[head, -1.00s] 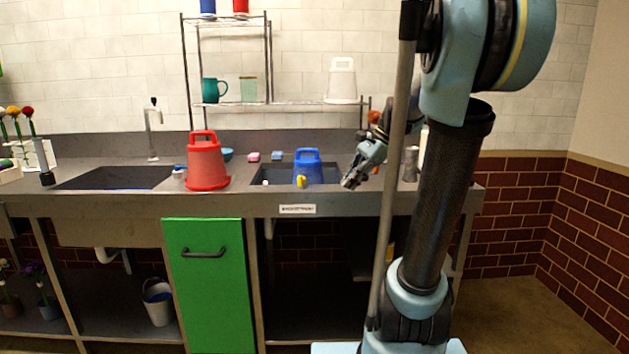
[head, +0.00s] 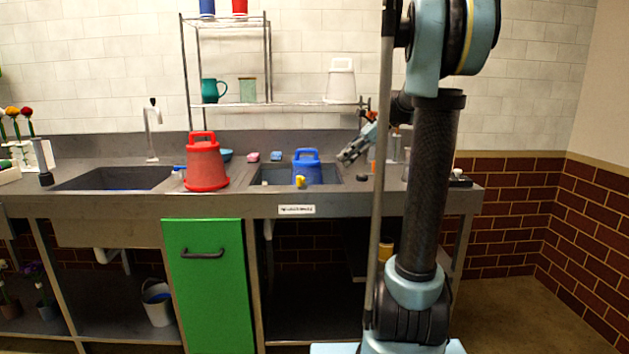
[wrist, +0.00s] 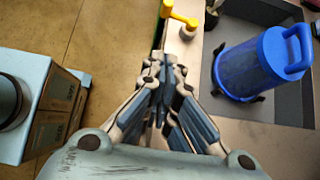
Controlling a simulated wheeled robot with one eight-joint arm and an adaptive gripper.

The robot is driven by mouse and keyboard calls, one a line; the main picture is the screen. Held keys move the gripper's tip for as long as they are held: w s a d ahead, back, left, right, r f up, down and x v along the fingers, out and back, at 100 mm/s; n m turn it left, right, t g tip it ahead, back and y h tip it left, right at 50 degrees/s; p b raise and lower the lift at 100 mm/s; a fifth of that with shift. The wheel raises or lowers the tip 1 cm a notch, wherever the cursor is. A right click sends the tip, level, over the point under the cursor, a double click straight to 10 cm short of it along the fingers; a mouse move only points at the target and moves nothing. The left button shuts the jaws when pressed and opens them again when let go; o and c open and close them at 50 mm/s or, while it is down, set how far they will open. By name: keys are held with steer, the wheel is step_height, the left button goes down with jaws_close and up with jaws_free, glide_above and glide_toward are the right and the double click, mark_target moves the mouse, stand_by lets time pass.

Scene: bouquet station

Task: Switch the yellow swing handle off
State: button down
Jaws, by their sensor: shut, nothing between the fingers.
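The yellow swing handle (head: 300,181) shows small at the front edge of the right-hand sink, in front of the blue bucket. In the wrist view the yellow swing handle (wrist: 180,18) is a bent bar at the top, by a round stub on the counter edge. My gripper (head: 345,157) is over the right side of that sink, right of the handle and higher. In the wrist view my gripper (wrist: 164,62) is shut and empty. Its fingertips point toward the handle, apart from it.
The blue bucket (head: 308,169) stands in the right-hand sink, also right in the wrist view (wrist: 256,66). A red bucket (head: 206,165) stands on the counter to the left. A green cabinet door (head: 204,290) is below. Bottles stand at the counter's right end.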

mark_target(301, 179)
steer(key=shift+a, duration=0.1)
steer(key=a+r+x, duration=0.2)
steer(key=x, duration=1)
steer(key=shift+a+f, duration=0.2)
steer(key=shift+f, duration=0.1)
steer(key=shift+d, duration=0.15)
